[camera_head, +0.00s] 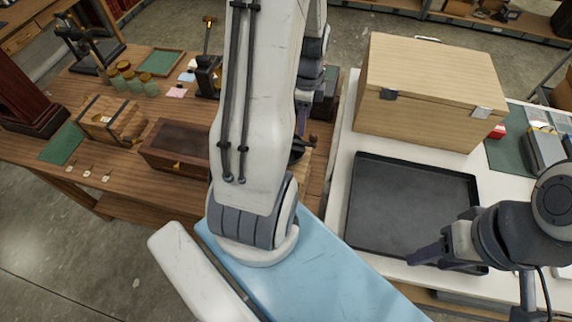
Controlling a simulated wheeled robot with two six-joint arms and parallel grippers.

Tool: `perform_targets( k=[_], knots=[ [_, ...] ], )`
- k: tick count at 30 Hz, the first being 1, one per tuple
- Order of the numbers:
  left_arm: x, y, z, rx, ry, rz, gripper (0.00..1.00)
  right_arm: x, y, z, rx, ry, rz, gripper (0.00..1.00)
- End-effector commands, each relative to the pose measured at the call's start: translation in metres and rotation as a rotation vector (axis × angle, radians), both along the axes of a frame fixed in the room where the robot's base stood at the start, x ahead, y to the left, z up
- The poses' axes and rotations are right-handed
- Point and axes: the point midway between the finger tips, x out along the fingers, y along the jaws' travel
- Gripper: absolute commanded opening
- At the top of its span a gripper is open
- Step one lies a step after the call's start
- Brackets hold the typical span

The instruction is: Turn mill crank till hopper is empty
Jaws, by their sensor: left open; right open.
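The mill is mostly hidden behind my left arm. A wooden body with a dark part (305,165) shows beside the arm and may be the mill. I cannot make out its crank or hopper. My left gripper (303,118) is partly covered by the arm, with its purple fingers just above this dark part. The gripper is open; I cannot tell whether it touches anything. My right gripper (428,256) is open and empty over the front right part of the black tray (393,205).
A large wooden case (430,85) stands behind the tray on the white table (344,140). On the brown table are a dark wooden box (172,147), a small wooden chest (110,120), several jars (132,80) and a black stand with an upright rod (207,72).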

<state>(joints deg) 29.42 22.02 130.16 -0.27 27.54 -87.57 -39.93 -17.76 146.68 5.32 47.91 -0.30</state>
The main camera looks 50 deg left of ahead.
Motion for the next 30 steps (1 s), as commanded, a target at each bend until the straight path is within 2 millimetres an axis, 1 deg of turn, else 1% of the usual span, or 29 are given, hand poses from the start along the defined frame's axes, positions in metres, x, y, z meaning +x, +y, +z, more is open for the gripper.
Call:
perform_targets(
  k=[1, 15, 30],
  knots=[
    [0.000, 0.000, 0.011, 0.001, -0.001, 0.000, 0.60, 0.000, 0.000, 0.011, 0.000, 0.000, 0.001, 0.50],
    [0.000, 0.000, 0.056, 0.001, -0.002, 0.000, 0.60, 0.000, 0.000, 0.051, 0.000, 0.000, 0.001, 0.50],
    [0.000, 0.000, 0.056, 0.001, -0.001, 0.000, 0.60, 0.000, 0.000, 0.051, 0.000, 0.000, 0.001, 0.50]
  ],
)
